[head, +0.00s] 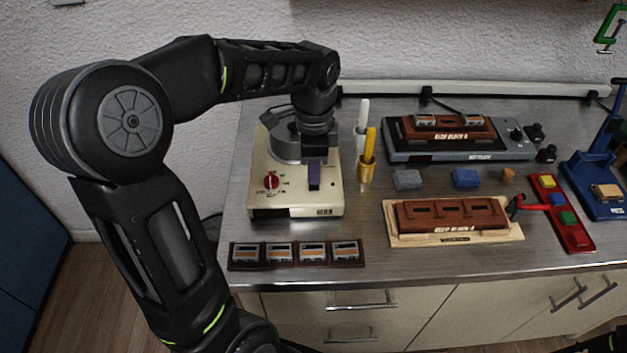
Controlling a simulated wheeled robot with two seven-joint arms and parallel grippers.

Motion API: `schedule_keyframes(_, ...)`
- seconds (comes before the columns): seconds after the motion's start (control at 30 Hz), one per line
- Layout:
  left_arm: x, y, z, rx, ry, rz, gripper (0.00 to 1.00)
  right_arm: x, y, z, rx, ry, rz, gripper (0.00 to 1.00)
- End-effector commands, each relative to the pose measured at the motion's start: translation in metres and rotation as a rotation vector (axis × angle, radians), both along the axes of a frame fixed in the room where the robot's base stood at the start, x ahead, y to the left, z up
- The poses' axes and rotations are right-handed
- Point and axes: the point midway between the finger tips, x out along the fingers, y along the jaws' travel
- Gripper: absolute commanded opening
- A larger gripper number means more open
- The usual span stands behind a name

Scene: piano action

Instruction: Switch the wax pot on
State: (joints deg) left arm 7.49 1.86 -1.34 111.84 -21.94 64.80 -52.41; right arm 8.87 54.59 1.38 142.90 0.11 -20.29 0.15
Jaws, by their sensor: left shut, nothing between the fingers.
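The wax pot (328,205) is a cream box at the left of the steel bench. A round grey metal pot, partly hidden by my arm, sits on its top. A red knob (271,181) with small marks around it is on the sloping front, left of centre. The marks are too small to read, so I cannot tell its setting. My left gripper (314,186) is shut and empty, pointing down over the right part of the wax pot, to the right of the knob and apart from it. I cannot tell whether it touches the casing. My right gripper is not in view.
A dark rack of several metal-and-orange pieces (296,254) lies in front of the wax pot. A yellow cup with brushes (366,171) stands close on its right. Further right are a wooden jig (408,238), a grey-blue device (398,154), small blocks and a red tray (577,238).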

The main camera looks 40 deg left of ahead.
Motion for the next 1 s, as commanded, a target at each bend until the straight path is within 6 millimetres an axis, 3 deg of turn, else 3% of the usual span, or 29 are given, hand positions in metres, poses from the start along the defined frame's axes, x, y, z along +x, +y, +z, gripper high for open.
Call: schedule_keyframes(1.0,0.000,0.000,-0.011,0.000,0.000,0.000,0.00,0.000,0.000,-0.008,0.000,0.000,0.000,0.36)
